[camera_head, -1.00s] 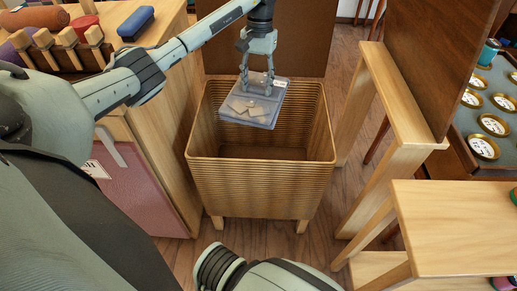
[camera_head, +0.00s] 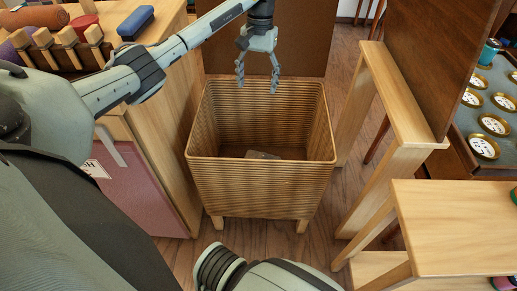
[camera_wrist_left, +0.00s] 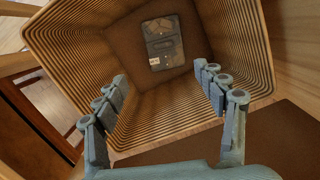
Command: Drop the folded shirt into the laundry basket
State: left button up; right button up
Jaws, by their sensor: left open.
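The laundry basket (camera_head: 262,188) is a ribbed wooden bin on short legs, standing on the floor in the middle of the head view. The folded shirt (camera_head: 262,155) lies inside it, mostly hidden by the front wall in the head view. In the left wrist view the grey-blue folded shirt (camera_wrist_left: 163,42) lies at the bottom of the basket (camera_wrist_left: 190,100). My left gripper (camera_head: 258,85) is open and empty above the basket's back part; its spread fingers (camera_wrist_left: 165,100) frame the basket in the wrist view. My right gripper is not in view.
A wooden cabinet (camera_head: 165,120) with a rack and rolled cloths stands to the left. A wooden stand (camera_head: 385,90) and a bench (camera_head: 460,225) stand close on the right. A dark brown panel (camera_head: 300,40) rises behind the basket.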

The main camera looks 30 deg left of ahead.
pick_arm(q)
notch_tip(320, 180, up, 11)
jog(key=w, duration=0.1)
jog(key=shift+w+a, duration=0.25)
dwell(0.4)
